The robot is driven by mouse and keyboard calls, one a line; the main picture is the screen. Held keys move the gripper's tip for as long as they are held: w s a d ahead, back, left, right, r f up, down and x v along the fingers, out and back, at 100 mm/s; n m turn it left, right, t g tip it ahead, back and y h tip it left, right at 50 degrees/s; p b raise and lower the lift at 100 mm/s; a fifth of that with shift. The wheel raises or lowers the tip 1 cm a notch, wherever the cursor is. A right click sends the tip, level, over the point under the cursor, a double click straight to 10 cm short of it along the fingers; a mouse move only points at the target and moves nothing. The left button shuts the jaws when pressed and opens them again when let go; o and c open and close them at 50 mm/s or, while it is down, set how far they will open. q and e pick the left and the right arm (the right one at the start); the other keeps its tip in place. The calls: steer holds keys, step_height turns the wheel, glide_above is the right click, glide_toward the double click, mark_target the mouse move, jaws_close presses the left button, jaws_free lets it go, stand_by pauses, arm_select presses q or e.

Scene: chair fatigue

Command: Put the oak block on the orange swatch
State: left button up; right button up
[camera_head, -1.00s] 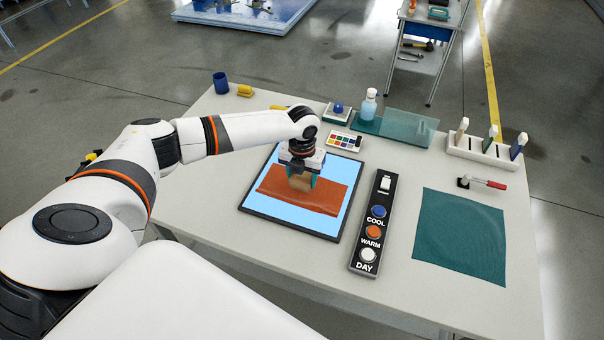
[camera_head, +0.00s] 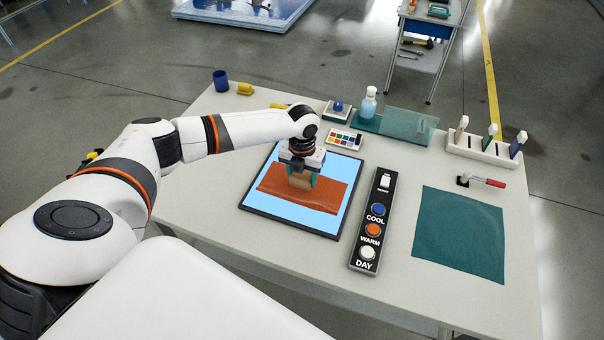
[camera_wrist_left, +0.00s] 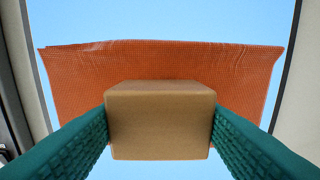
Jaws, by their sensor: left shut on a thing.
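The orange swatch (camera_head: 318,198) lies on a light blue panel with a dark frame (camera_head: 340,170) on the table. My left gripper (camera_head: 301,181) is over the swatch, pointing down, and is shut on the oak block (camera_head: 300,182). In the left wrist view the tan block (camera_wrist_left: 160,120) sits between the two teal fingers (camera_wrist_left: 160,132), with the orange swatch (camera_wrist_left: 160,62) behind it. I cannot tell whether the block's underside touches the swatch. My right gripper is not in view.
A switch panel (camera_head: 373,220) with buttons stands right of the blue panel, and a teal cloth (camera_head: 460,235) lies further right. A colour card (camera_head: 344,139), a bottle (camera_head: 368,105), a glass plate (camera_head: 408,127) and a slotted holder (camera_head: 485,150) are at the back. The front left of the table is bare.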

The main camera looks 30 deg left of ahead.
arm_select(q)
steer(key=shift+f+b, duration=0.65)
steer(key=shift+f, duration=0.45)
stand_by(1.1)
steer(key=o, duration=1.1)
steer(key=shift+r, duration=0.15)
